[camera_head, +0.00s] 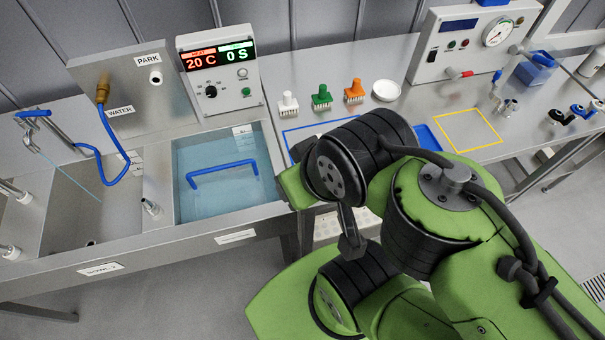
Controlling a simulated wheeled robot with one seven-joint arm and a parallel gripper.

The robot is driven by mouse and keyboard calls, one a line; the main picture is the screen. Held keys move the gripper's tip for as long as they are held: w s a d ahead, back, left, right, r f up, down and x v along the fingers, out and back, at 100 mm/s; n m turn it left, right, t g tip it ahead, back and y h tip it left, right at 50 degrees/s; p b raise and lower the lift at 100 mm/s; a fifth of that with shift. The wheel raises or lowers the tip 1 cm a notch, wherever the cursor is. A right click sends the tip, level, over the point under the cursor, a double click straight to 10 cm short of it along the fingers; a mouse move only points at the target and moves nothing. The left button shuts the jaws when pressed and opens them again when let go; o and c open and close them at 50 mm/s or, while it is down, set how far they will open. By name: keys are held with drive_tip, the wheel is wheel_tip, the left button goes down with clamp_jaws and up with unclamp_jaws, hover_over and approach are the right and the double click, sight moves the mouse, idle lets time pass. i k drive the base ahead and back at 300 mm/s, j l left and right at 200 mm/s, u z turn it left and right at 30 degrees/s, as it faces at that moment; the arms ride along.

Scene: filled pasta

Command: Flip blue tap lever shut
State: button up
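The blue tap lever (34,113) sits on top of a metal tap (58,130) at the far left, above the left sink basin (92,208). The lever lies roughly level and points left. A thin pale-blue streak (75,180) runs from the spout down into the basin and looks like running water. My green and black arm fills the lower right and middle of the picture, well to the right of the tap. My gripper's fingers do not show; the arm's own links may hide them.
A blue hose (127,150) with a brass nozzle (103,88) hangs by the WATER panel, close right of the tap. A water-filled basin (205,160) with a blue handle (222,172) lies between tap and arm. Brushes (322,98) and a control box (217,75) stand behind.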

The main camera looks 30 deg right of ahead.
sight(36, 114)
drive_tip(key=i+j+u, duration=0.15)
drive_tip(key=j, duration=0.35)
drive_tip(key=i+j+u, duration=0.15)
drive_tip(key=i+j, duration=0.25)
drive_tip(key=i+j+u, duration=0.15)
drive_tip(key=i+j, duration=0.15)
drive_tip(key=j, duration=0.2)
drive_tip(key=i+j, duration=0.2)
drive_tip(key=j, duration=0.2)
drive_tip(key=i+j+u, duration=0.1)
drive_tip(key=j, duration=0.3)
drive_tip(key=i+j, duration=0.25)
drive_tip(key=j, duration=0.15)
drive_tip(key=u, duration=0.05)
